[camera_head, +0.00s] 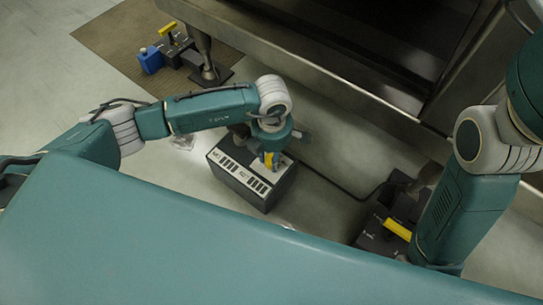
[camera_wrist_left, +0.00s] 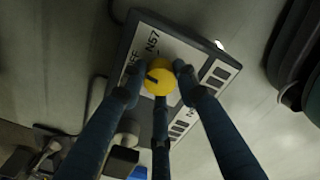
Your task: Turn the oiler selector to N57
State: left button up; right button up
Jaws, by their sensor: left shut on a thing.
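The oiler selector is a yellow round knob (camera_wrist_left: 159,80) on the pale top plate of a dark box (camera_head: 239,186); the plate also shows in the left wrist view (camera_wrist_left: 180,46). The label N57 (camera_wrist_left: 152,42) is printed above the knob there, and a label that looks like OFF (camera_wrist_left: 130,67) is at its left. A dark mark on the knob sits on its left side, toward that label. My left gripper (camera_wrist_left: 156,84) is shut around the knob from above. In the head view the left gripper (camera_head: 270,157) partly hides the knob. My right gripper is not in view.
A blue block (camera_head: 150,60) is at the upper left. A large metal machine (camera_head: 330,70) borders the back.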

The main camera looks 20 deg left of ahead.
pick_arm(q)
jog(key=m, duration=0.5)
jog(key=shift+p, duration=0.3)
jog(key=m, duration=0.5)
jog(key=shift+d+m, duration=0.1)
jog(key=shift+m, duration=0.2)
jog(key=o, duration=1.2)
notch_tip(320, 180, up, 12)
jog(key=shift+s+r, duration=0.1)
